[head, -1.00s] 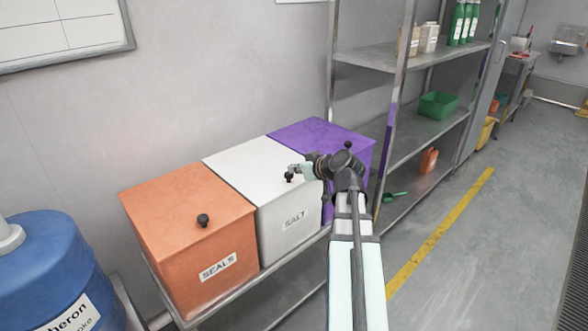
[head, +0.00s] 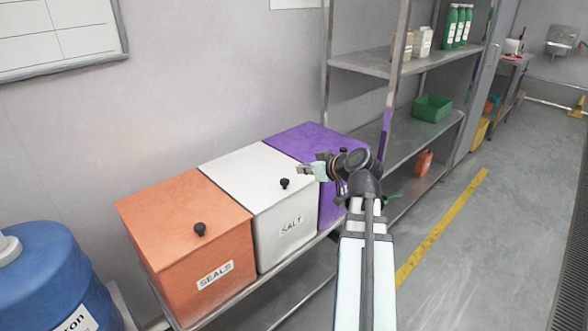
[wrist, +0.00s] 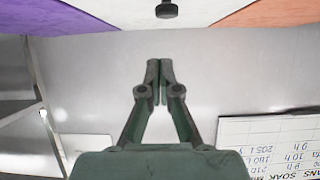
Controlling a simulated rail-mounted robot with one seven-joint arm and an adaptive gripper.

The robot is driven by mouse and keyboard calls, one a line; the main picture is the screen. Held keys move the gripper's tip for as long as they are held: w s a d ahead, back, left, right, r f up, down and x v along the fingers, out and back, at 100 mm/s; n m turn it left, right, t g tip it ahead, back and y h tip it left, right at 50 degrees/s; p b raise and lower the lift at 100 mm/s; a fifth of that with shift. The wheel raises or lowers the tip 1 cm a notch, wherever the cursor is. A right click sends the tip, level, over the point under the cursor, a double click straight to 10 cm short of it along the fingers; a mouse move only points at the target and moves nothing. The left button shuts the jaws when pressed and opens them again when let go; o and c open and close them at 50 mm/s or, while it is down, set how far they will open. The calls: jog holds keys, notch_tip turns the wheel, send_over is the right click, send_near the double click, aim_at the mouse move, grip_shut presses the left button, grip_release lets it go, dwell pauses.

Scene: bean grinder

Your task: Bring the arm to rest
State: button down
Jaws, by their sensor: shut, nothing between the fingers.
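My gripper (head: 306,169) is in front of the purple bin (head: 305,137), near its seam with the white bin, and apart from the bins as far as I can see. In the wrist view my gripper (wrist: 153,65) has its two fingers together with nothing between them. My arm reaches up from the bottom of the head view and hides part of the purple bin's front. The white bin (head: 243,160) is labelled SALT and has a black knob (head: 284,183). The orange bin (head: 180,215) is labelled SEALS.
The three bins stand on a metal bench (head: 285,300) against the wall. A metal shelf rack (head: 415,140) holds a green tub (head: 432,107) and bottles. A blue barrel (head: 45,270) stands at the left. The floor right of the yellow line (head: 440,225) is clear.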

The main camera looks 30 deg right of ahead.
jog(key=s+d+f+m+g+h, duration=0.1)
jog(key=s+d+f+m+g, duration=0.15)
jog(key=s+f+m, duration=0.2)
jog(key=s+a+f+m+g, duration=0.1)
jog(key=s+a+f+g, duration=0.35)
jog(key=f, duration=0.85)
jog(key=s+a+f+g, duration=0.1)
jog(key=a+f+g, duration=0.1)
jog(key=a+f, duration=0.8)
jog(key=s+a+f+m+g, duration=0.1)
jog(key=s+a+f+g, duration=0.15)
jog(key=f, duration=1.35)
jog(key=s+a+f+n+g, duration=0.2)
jog(key=s+a+f+g, duration=0.1)
jog(key=s+a+f, duration=0.4)
jog(key=s+a+f+n+g+h, duration=0.1)
jog(key=s+a+f+g, duration=0.3)
jog(key=s, duration=0.6)
jog(key=s+a+f+n+g, duration=0.1)
jog(key=s+a+f+n, duration=0.1)
jog(key=s+a+f, duration=0.45)
notch_tip(320, 180, up, 12)
jog(key=s+d+p, duration=0.1)
jog(key=d+p, duration=0.1)
jog(key=p, duration=1)
jog(key=shift+s+r+p, duration=0.2)
jog(key=shift+s+p, duration=0.1)
jog(key=shift+p, duration=0.1)
